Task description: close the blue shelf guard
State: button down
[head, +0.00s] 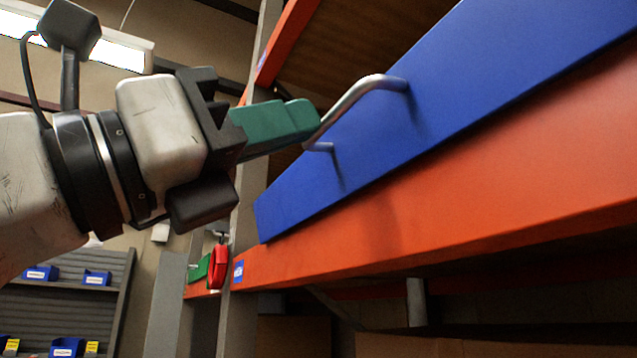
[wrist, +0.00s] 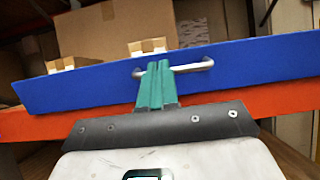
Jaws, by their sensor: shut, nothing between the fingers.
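The blue shelf guard (head: 455,95) is a long flat panel standing along the front of an orange shelf beam, seen from below in the head view. It also spans the wrist view (wrist: 90,90). A bent metal handle (head: 352,100) sticks out from its face and also shows in the wrist view (wrist: 195,67). My gripper (head: 312,118) has green fingers, shut together with nothing between them. Its fingertips (wrist: 158,66) are at the handle, overlapping its middle in the wrist view. I cannot tell whether they touch it.
The orange beam (head: 420,205) runs below the guard, with a grey upright (head: 247,200) at its left. Cardboard boxes (wrist: 80,78) stand behind the guard. A red object (head: 218,267) hangs by the upright. Blue bins (head: 68,346) sit on a rack at lower left.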

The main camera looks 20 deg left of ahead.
jog(key=shift+w+d+r, duration=0.1)
jog(key=shift+w+r, duration=0.1)
jog(key=shift+r, duration=0.25)
jog(key=shift+w+d+r, duration=0.1)
jog(key=shift+w+r, duration=0.05)
jog(key=shift+r, duration=0.25)
jog(key=shift+d+r, duration=0.1)
